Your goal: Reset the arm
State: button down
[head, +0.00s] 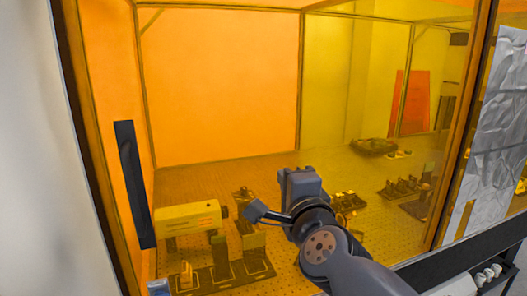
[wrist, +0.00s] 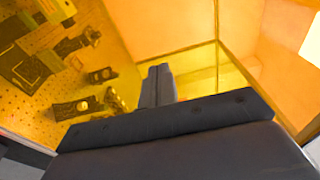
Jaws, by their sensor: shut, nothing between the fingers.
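My arm reaches up from the bottom right of the head view, with my gripper (head: 302,182) near the middle, in front of the optical table (head: 285,262). In the wrist view the two dark fingers of my gripper (wrist: 158,71) lie together, shut, with nothing between them. They point toward the orange enclosure panels (wrist: 172,25). In the head view the fingertips are hard to make out. My gripper touches nothing that I can see.
An amber enclosure (head: 220,85) surrounds the table. A long box-shaped instrument (head: 187,217) and optic mounts (head: 243,232) stand left of my arm. More mounts (head: 402,188) stand at right. A black handle (head: 134,183) is on the left. Crumpled foil (head: 497,130) hangs at far right.

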jog(key=d+b, duration=0.1)
jog(key=w+d+b, duration=0.1)
jog(key=shift+d+f+b, duration=0.2)
jog(key=shift+d+b, duration=0.1)
jog(key=shift+d, duration=0.05)
dwell(0.4)
